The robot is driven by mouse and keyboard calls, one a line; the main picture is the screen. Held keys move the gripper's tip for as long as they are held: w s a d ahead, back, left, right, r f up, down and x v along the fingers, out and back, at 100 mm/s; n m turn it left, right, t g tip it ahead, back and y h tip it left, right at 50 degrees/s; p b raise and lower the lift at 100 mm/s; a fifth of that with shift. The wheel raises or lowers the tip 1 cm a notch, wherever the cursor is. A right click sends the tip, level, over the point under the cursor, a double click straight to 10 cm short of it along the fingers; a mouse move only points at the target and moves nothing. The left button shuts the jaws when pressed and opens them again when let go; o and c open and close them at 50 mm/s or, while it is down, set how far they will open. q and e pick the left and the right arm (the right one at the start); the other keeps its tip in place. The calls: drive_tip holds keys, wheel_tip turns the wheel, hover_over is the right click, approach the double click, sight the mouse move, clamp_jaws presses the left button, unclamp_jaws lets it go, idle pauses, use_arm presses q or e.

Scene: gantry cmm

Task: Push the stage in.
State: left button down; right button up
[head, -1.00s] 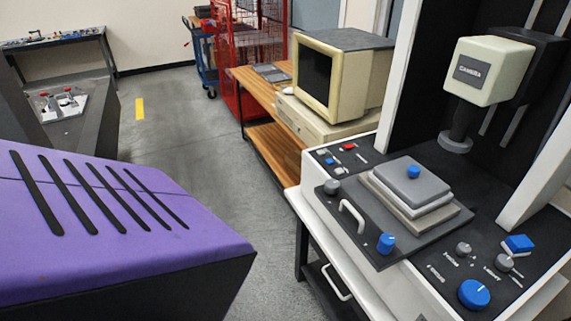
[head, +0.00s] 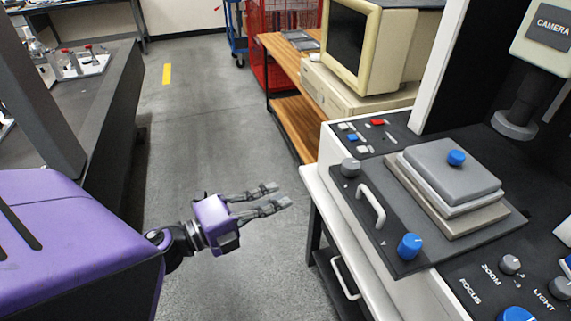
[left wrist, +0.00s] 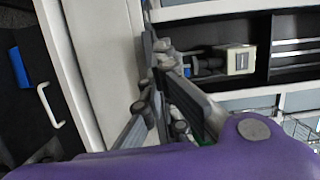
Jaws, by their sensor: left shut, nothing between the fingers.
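The stage (head: 408,232) is a dark flat plate on the white machine at the right of the head view. It carries stacked grey plates with a blue knob on top. A white handle (head: 372,205) and a blue knob (head: 410,246) are on its front part, which juts out past the machine's front edge. The handle also shows at the left of the left wrist view (left wrist: 50,105). My left gripper (head: 278,196) is shut and empty, left of the handle and apart from it, with fingers pointing right. My right gripper is not in view.
The camera head (head: 545,32) hangs over the machine's back. Control knobs (head: 510,264) sit right of the stage. A wooden bench (head: 299,122) with an old computer (head: 362,50) stands beyond. A dark table (head: 110,95) is at the left. The floor between is clear.

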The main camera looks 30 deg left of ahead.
use_arm(q)
drive_tip(key=w+d+r+m, duration=0.1)
drive_tip(key=w+d+m, duration=0.1)
drive_tip(key=p, duration=0.3)
approach(342, 170)
drive_tip(key=shift+n+h, duration=0.3)
drive_tip(key=shift+h, duration=0.1)
drive_tip(key=x, duration=0.5)
drive_tip(key=shift+w+r, duration=0.1)
drive_tip(key=shift+w+d, duration=0.25)
drive_tip(key=shift+w, duration=0.2)
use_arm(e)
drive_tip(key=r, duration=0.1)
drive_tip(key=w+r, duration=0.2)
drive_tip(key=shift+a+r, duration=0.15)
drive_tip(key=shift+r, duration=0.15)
use_arm(q)
drive_tip(key=shift+w+f, duration=0.2)
drive_tip(key=shift+f, duration=0.05)
